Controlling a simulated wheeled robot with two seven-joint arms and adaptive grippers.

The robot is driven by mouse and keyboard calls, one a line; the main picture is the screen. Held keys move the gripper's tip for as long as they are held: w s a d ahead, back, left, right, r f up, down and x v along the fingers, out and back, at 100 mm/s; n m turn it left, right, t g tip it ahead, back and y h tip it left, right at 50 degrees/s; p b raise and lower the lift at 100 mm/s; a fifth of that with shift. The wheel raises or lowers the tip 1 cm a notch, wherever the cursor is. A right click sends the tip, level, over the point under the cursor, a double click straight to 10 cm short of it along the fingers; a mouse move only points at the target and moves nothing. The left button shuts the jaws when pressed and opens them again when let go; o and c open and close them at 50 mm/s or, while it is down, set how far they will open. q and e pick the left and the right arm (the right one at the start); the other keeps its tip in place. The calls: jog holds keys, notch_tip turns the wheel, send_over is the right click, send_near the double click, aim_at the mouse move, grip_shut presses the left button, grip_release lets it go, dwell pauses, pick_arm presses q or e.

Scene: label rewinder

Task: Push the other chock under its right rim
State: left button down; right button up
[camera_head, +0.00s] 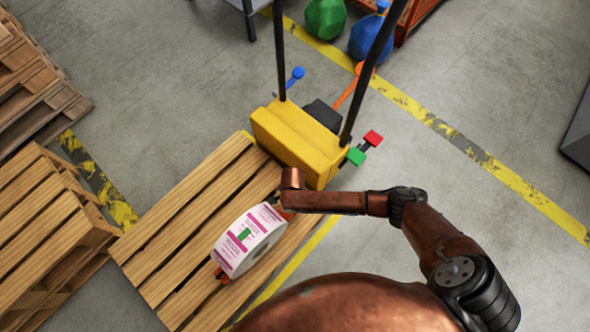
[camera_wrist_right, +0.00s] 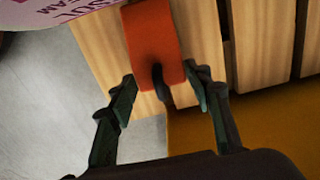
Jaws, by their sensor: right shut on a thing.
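In the right wrist view this chock (camera_wrist_right: 152,45) lies on the slats, with a dark handle towards me. The roll's edge (camera_wrist_right: 60,10) shows at upper left; contact is unclear. My right gripper (camera_wrist_right: 160,84) is shut on the chock, its fingers either side of the handle end. My left gripper is out of view.
A yellow pallet truck (camera_head: 295,145) with black uprights stands at the pallet's far end, close to my right wrist. Stacked pallets (camera_head: 45,225) stand at left. Green and blue sacks (camera_head: 325,18) lie at the back.

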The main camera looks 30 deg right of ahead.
dwell(0.3)
jog(key=o, duration=1.2)
notch_tip(320, 180, up, 12)
dwell(0.3)
